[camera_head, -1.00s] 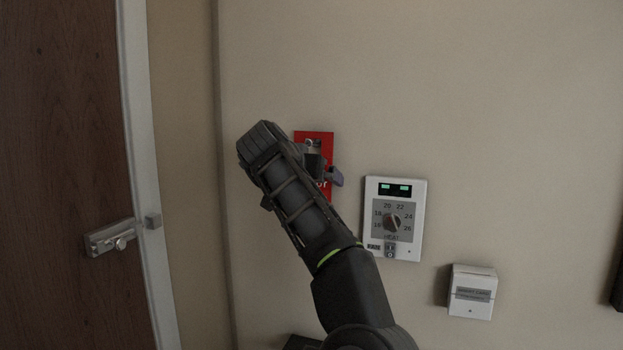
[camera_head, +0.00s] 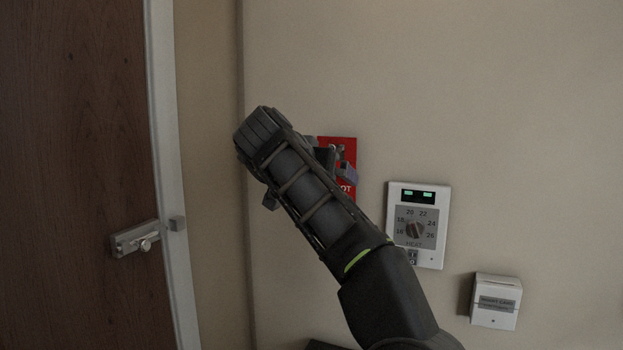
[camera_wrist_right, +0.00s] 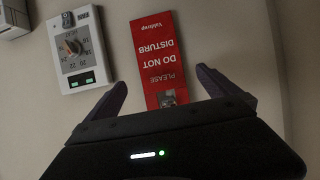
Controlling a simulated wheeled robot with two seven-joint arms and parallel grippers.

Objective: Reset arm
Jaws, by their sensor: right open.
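My right arm reaches up across the head view, and its gripper (camera_head: 337,168) is in front of a red sign, partly hidden behind the wrist. In the right wrist view the gripper (camera_wrist_right: 168,92) is open, with its two dark fingers spread apart and nothing held between them. The red "Please do not disturb" sign (camera_wrist_right: 160,50) hangs against the wall beyond the fingers, upside down in this view. It also shows in the head view (camera_head: 349,185), partly covered by my arm. My left gripper is not in view.
A white thermostat (camera_head: 418,225) with a round dial is on the wall right of my arm. A white card holder (camera_head: 496,301) is lower right. A brown wooden door (camera_head: 75,150) with a metal latch (camera_head: 136,239) stands at the left. The upper right wall is bare.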

